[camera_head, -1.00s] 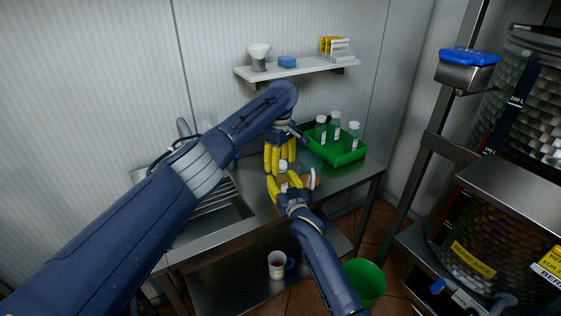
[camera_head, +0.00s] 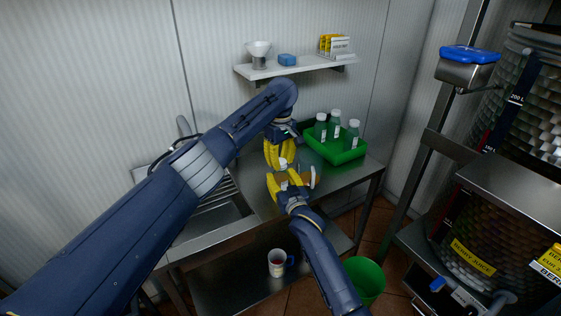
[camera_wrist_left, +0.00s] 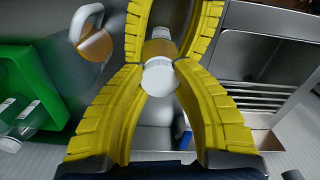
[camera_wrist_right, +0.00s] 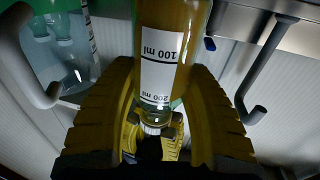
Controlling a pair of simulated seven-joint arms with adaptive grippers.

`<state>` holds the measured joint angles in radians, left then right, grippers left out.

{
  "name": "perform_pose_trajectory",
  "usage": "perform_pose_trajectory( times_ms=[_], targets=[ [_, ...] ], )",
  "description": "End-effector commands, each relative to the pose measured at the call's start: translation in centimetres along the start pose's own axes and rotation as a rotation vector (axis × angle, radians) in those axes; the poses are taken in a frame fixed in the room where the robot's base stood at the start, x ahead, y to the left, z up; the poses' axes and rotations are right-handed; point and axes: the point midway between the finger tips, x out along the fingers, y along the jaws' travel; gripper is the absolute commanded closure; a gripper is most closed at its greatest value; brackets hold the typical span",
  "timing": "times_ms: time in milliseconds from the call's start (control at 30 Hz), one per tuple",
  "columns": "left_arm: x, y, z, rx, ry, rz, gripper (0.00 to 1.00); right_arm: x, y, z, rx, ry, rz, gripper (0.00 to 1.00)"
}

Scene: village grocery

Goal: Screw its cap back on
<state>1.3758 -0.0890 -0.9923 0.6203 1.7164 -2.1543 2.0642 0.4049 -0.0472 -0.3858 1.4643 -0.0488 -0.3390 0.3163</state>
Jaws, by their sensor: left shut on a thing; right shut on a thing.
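The small bottle (camera_wrist_right: 163,45) of amber liquid, with a white measuring label, is upright in my right gripper (camera_head: 283,183), which is shut around its body. Its white cap (camera_wrist_left: 159,77) sits at the top of the bottle; a sliver of the bottle's amber body (camera_wrist_left: 160,48) shows behind it in the left wrist view. My left gripper (camera_head: 281,160) comes from above and is shut on the cap, one finger on each side. The cap also shows in the right wrist view (camera_wrist_right: 152,129). The threads are hidden, so how tightly it sits cannot be told.
An amber jug with a white handle (camera_wrist_left: 88,22) stands on the steel counter beside the grippers. A green crate (camera_head: 347,157) holds several capped bottles behind them. A sink (camera_head: 212,218) is at left. A mug (camera_head: 277,263) is on the lower shelf.

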Motion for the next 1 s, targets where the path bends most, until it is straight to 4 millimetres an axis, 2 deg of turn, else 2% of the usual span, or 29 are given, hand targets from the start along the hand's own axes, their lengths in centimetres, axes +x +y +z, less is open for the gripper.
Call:
perform_pose_trajectory(
  times_ms=[1000],
  targets=[
    [0.14,0.03,0.05,1.625,-0.001,-0.001,1.0,-0.01,0.05,0.04,-0.001,-0.001,0.001,1.0]
  ],
)
